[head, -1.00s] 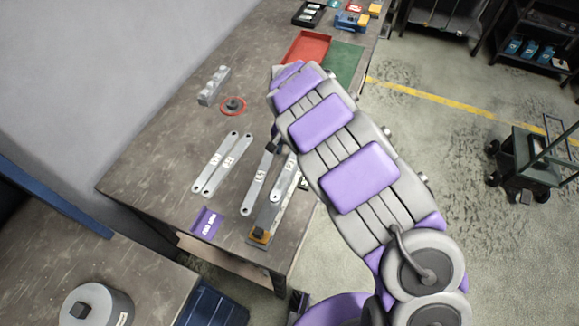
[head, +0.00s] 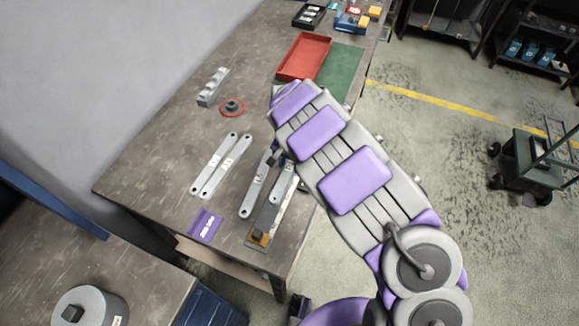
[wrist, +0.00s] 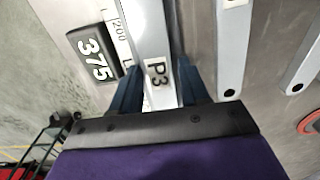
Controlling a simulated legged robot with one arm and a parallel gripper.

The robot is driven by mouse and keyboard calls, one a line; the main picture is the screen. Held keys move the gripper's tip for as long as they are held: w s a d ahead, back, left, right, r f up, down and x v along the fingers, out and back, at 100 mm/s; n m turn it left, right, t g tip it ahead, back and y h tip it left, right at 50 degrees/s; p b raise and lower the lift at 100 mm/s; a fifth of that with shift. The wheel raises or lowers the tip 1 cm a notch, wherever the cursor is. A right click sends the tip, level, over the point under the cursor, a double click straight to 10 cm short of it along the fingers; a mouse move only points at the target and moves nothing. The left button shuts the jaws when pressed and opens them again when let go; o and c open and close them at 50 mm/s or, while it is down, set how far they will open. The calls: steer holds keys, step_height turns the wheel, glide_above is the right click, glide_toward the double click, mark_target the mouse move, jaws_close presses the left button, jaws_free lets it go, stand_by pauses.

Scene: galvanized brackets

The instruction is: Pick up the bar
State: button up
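A grey metal bar labelled P3 (wrist: 152,35) runs between my gripper's two dark blue fingers in the wrist view. My gripper (wrist: 160,88) looks open around it, one finger on each side; firm contact does not show. The bar's near end is hidden by my gripper. In the head view a bar (head: 283,186) lies over a flat gauge plate (head: 269,222) near the bench's right edge, its far end hidden by my arm. My gripper is mostly hidden behind the arm there.
Another bar (head: 254,190) lies just left, with two more bars (head: 220,165) beyond. A purple tag (head: 205,225), red ring (head: 232,107), grey block (head: 213,86) and red tray (head: 304,56) sit on the bench (head: 150,160). A black 375 label (wrist: 93,54) lies beside P3.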

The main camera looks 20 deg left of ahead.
jaws_close()
steer(key=shift+r, duration=0.1)
stand_by(0.3)
